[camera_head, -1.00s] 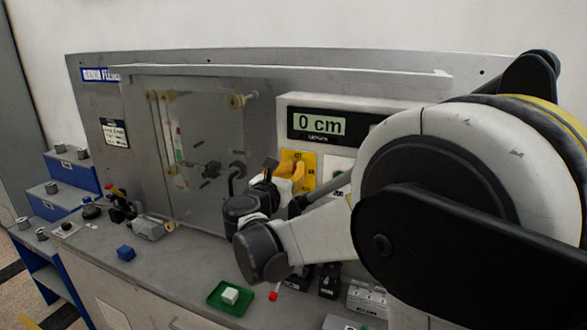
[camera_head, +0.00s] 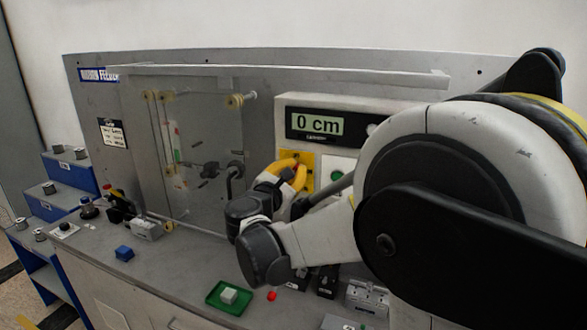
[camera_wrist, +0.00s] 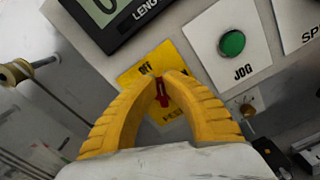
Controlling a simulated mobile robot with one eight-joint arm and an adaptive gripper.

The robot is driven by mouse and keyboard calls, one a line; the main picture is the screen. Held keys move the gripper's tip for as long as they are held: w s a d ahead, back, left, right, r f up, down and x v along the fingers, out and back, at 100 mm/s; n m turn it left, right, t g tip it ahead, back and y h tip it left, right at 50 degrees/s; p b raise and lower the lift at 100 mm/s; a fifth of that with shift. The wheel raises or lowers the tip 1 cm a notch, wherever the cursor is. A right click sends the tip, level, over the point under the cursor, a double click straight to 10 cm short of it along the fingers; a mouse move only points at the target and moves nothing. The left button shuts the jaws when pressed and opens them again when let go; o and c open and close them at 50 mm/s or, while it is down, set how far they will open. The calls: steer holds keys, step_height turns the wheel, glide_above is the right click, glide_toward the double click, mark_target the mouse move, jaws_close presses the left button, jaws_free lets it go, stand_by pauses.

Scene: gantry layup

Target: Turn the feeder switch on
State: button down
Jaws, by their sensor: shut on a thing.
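The feeder switch is a red lever (camera_wrist: 162,92) on a yellow plate (camera_wrist: 148,62) marked "OFF" at one corner. In the wrist view my gripper (camera_wrist: 165,78) has its two yellow fingers closed around the red lever, with the tips meeting near it. The lever's exact setting is partly hidden by the fingers.
The display (camera_head: 318,125) reads "0 cm". A green JOG button (camera_wrist: 232,43) sits right of the switch. The clear feeder panel (camera_head: 200,140) stands to the left.

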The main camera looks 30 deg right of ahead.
steer(key=m, duration=0.4)
steer(key=f+m, duration=0.1)
steer(key=m, duration=0.3)
steer(key=s+m, duration=0.1)
steer(key=m, duration=0.3)
steer(key=shift+d+f+m+b, duration=0.35)
steer(key=shift+m, duration=0.05)
stand_by(0.3)
steer(key=c, duration=1.5)
jaws_free()
steer(key=shift+w, duration=0.1)
steer(key=shift+a, duration=0.1)
steer(key=v, duration=1.2)
